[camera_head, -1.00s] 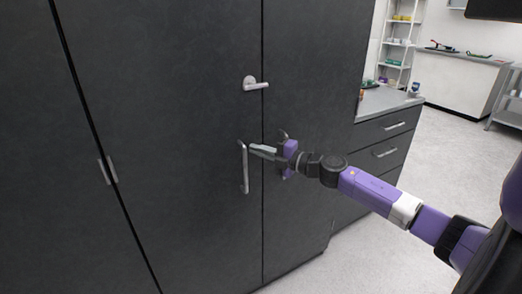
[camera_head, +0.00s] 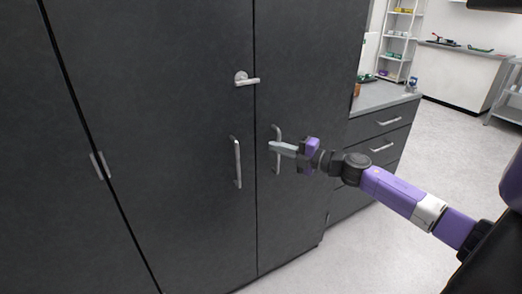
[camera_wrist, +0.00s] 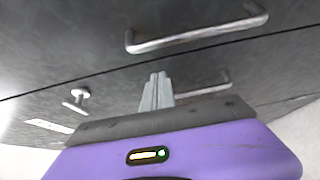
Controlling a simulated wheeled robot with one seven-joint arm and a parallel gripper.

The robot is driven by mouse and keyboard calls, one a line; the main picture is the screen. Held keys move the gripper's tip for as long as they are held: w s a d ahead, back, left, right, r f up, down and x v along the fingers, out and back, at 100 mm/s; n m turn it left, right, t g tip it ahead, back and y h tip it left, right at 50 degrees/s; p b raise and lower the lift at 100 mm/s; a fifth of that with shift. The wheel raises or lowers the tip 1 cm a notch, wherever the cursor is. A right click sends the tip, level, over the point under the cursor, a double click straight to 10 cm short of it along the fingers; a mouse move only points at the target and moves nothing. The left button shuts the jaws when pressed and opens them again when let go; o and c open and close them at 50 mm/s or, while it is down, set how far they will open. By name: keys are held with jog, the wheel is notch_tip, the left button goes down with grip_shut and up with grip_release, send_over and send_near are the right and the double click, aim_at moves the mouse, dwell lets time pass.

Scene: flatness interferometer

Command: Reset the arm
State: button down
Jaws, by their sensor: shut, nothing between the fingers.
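My arm reaches in from the right in the head view. My gripper (camera_head: 272,147) is shut and empty, in front of the dark cabinet (camera_head: 200,110). In the head view its fingertips overlap the right door's vertical handle (camera_head: 277,132); I cannot tell whether they touch it. In the wrist view the shut fingers (camera_wrist: 157,82) point toward the cabinet front, between two bar handles. The left door's handle (camera_head: 237,163) stands to the left of the gripper, apart from it.
A lever latch (camera_head: 245,80) sits above the handles, and it also shows in the wrist view (camera_wrist: 78,98). A counter with drawers (camera_head: 380,130) is to the right. Open floor (camera_head: 450,150) lies farther right. Shelves and another counter stand at the back.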

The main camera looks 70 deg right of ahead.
jog(key=shift+s+d, duration=0.9)
jog(key=shift+s, duration=0.3)
jog(key=w+a+f+y, duration=0.2)
jog(key=a+f, duration=0.1)
jog(key=a, duration=0.9)
jog(key=s+a+f+m+g+y+p, duration=0.1)
jog(key=s+a+f+m, duration=0.3)
jog(key=a, duration=0.5)
jog(key=s+a+f+m+g+y+p, duration=0.1)
jog(key=s+a+f, duration=0.2)
jog(key=s+a, duration=0.5)
jog(key=s+a+r+m, duration=0.1)
jog(key=s+a+m, duration=0.2)
jog(key=a, duration=0.4)
jog(key=s+a+r+m+h+p, duration=0.1)
jog(key=s+a+r+m, duration=0.1)
jog(key=a, duration=0.5)
jog(key=s+a+r+m+g+h, duration=0.1)
jog(key=s+a+r+m, duration=0.1)
jog(key=s+a+m, duration=0.2)
jog(key=a+m, duration=0.2)
jog(key=a, duration=0.2)
jog(key=shift+m+p, duration=0.3)
jog(key=shift+p, duration=0.05)
